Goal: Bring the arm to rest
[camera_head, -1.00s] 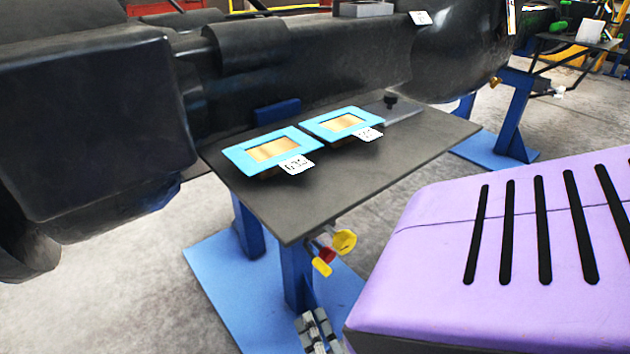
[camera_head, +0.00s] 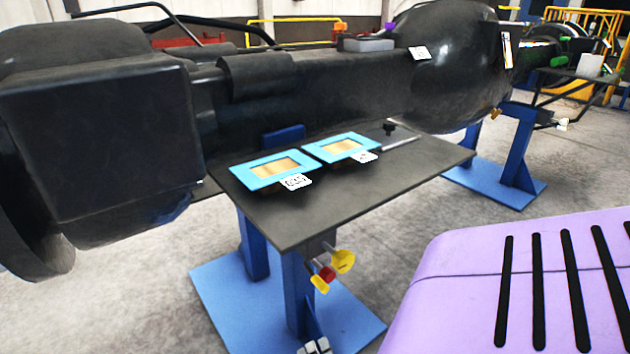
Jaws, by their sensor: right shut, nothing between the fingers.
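Only the grey tip of my right gripper (camera_head: 315,347) shows, at the bottom edge of the head view. It is shut and holds nothing. It appears in front of the blue stand base, below the table's front corner, clear of the table top. The rest of the gripper is cut off by the frame. My left gripper is not in view.
A dark table (camera_head: 330,208) bears two blue-framed trays, a left one (camera_head: 247,177) and a right one (camera_head: 318,152). Red and yellow knobs (camera_head: 327,274) stick out below its front corner. A large black casting (camera_head: 330,95) stands behind. The table's front strip is bare.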

